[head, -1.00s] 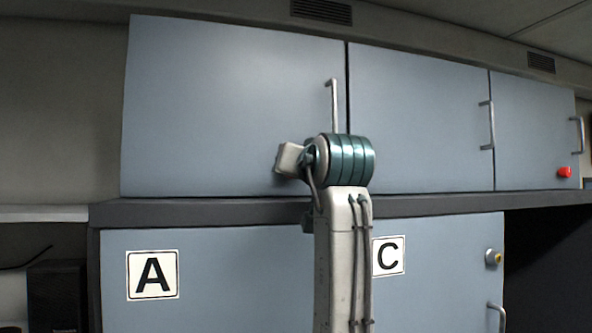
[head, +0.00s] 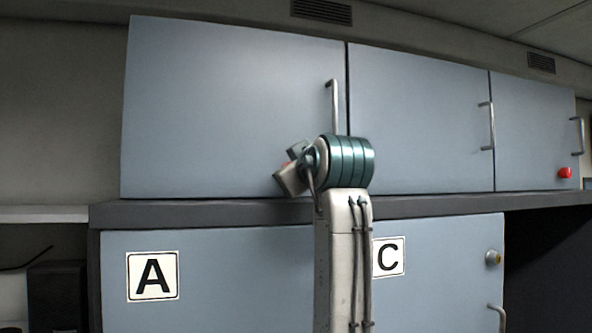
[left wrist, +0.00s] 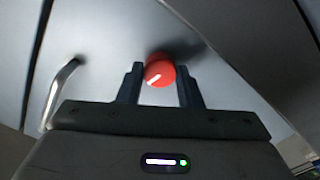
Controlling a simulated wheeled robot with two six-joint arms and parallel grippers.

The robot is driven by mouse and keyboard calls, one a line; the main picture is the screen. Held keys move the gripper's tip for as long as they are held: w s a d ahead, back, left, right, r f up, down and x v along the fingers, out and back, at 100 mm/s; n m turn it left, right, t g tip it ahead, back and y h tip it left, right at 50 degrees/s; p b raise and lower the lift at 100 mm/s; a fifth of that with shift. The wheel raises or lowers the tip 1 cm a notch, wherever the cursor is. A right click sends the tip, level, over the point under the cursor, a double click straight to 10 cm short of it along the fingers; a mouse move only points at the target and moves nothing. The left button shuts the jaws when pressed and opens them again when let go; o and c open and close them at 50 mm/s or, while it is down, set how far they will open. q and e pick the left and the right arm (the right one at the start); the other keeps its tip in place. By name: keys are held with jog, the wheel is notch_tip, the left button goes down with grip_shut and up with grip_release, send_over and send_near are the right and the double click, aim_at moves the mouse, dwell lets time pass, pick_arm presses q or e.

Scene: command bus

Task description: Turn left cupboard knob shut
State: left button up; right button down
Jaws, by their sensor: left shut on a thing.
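The left cupboard's red knob (left wrist: 159,73) sits on the grey-blue door between the fingertips of my left gripper (left wrist: 159,77) in the left wrist view. The gripper is shut on the knob. A white mark on the knob slants toward the lower left in that view. In the head view my left gripper (head: 292,170) is at the lower right part of the left cupboard door (head: 220,100), tilted and partly behind my wrist. Only a trace of red shows there; the knob is mostly hidden. The door looks flush with its neighbour. My right gripper is not in view.
The left door's bar handle (head: 333,105) is just above my wrist and also shows in the left wrist view (left wrist: 60,95). A dark ledge (head: 220,213) runs below the doors. Another red knob (head: 565,172) is on the far right door.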

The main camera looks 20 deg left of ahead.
pick_arm(q)
jog(key=shift+n, duration=0.5)
jog(key=o, duration=1)
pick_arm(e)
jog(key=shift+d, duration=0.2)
pick_arm(q)
jog(key=shift+s+d+f+b, duration=0.1)
jog(key=shift+f+b, duration=0.05)
jog(key=shift+b, duration=0.45)
pick_arm(e)
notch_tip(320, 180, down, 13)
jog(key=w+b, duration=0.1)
jog(key=b, duration=1.1)
pick_arm(q)
jog(key=shift+b+v, duration=3.8)
jog(key=shift+v, duration=1.45)
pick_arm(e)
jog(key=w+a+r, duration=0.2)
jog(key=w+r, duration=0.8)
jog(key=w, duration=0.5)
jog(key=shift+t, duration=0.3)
